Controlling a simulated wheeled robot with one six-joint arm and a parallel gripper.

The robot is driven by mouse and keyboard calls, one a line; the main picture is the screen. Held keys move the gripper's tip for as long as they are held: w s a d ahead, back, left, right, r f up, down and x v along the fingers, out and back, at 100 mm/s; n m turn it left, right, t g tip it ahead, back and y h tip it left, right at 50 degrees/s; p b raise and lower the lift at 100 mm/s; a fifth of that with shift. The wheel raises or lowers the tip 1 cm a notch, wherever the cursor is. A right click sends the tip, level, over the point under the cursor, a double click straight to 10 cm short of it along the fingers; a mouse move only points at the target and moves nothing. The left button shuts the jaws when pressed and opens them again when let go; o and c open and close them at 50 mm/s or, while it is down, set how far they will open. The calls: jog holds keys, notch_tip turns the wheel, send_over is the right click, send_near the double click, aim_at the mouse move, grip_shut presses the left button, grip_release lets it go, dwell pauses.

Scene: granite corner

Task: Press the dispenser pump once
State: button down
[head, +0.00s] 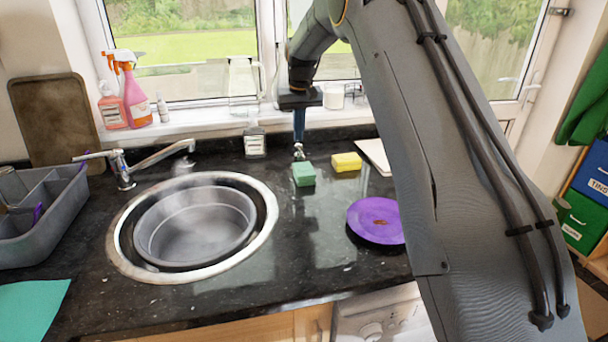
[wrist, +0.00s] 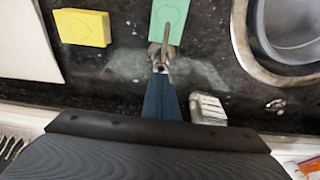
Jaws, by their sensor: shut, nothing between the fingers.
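The dispenser (head: 254,142) is a small bottle with a white label and a dark top, upright on the dark counter by the window sill. In the wrist view a pale, ribbed object that seems to be the same bottle (wrist: 208,109) is right of my fingers; its pump top is not clear there. My gripper (head: 299,152) points down, shut and empty, to the right of the dispenser and apart from it. In the wrist view my gripper's fingertips (wrist: 160,62) are close to the green sponge; I cannot tell if they touch.
A green sponge (head: 303,175) and a yellow sponge (head: 346,162) lie near my gripper. A sink with a round basin (head: 195,232) is left, with a tap (head: 150,161) behind it. A purple plate (head: 376,220) is right. A glass jug (head: 243,80) stands on the sill.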

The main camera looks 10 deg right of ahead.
jog(key=shift+f, duration=0.2)
jog(key=shift+f+b, duration=0.35)
jog(key=shift+f, duration=0.75)
jog(key=shift+r, duration=0.15)
jog(key=shift+r+p, duration=0.55)
jog(key=shift+r, duration=0.5)
jog(key=shift+r, duration=0.1)
notch_tip(320, 180, up, 6)
jog(key=p, duration=0.3)
jog(key=shift+s, duration=0.1)
